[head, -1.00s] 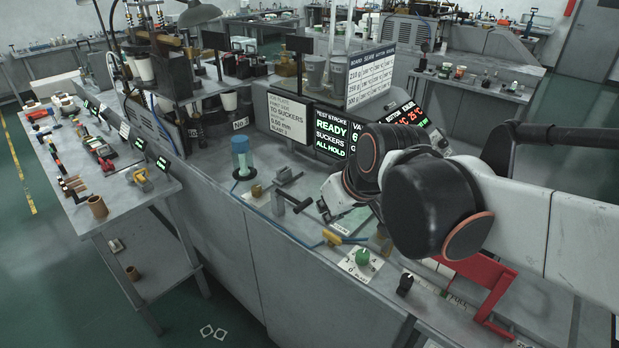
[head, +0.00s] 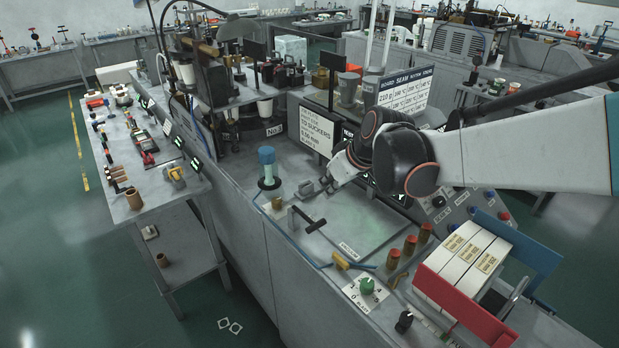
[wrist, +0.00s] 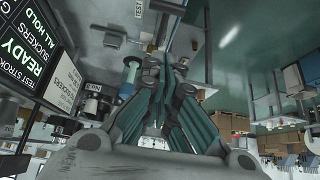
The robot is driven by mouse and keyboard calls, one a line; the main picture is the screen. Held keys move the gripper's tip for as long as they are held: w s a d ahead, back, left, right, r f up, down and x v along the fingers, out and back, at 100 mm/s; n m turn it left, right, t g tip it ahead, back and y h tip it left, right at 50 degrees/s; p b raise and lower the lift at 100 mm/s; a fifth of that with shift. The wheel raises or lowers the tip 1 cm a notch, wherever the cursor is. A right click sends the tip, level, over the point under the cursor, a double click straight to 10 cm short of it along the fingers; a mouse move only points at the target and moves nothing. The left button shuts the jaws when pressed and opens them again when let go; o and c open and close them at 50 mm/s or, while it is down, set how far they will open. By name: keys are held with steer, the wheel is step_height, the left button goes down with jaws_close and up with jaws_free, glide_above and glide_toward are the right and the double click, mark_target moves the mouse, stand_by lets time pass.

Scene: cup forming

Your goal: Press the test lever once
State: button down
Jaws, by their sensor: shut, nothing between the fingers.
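A black T-handled lever (head: 310,222) stands on the grey machine deck in the head view; I cannot confirm from its label that it is the test lever. A small label beginning "TEST" (wrist: 118,38) shows in the wrist view. My gripper (head: 332,183) is behind and slightly right of this lever, apart from it. In the wrist view its dark teal fingers (wrist: 157,68) are shut and empty. The status screen (wrist: 28,50) reads READY, SUCKERS ALL HOLD; in the head view my arm covers most of it.
A blue-topped cylinder (head: 267,165) stands left of my gripper. A green knob (head: 367,286), brown-red capped cylinders (head: 410,245) and a red holder (head: 455,305) with white boxes are to the front right. A tool bench (head: 140,190) stands left. The flat deck plate (head: 370,225) is clear.

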steer(key=b, duration=0.2)
glide_above(316, 223)
steer(key=f, duration=0.8)
steer(key=shift+w+a, duration=0.2)
steer(key=shift+a, duration=0.05)
step_height(316, 223, down, 3)
steer(key=shift+r+b, duration=0.2)
steer(key=shift+b, duration=0.15)
steer(key=shift+s+d+f, duration=0.15)
steer(key=shift+s+f, duration=0.1)
steer(key=shift+f, duration=0.55)
steer(key=shift+f, duration=0.1)
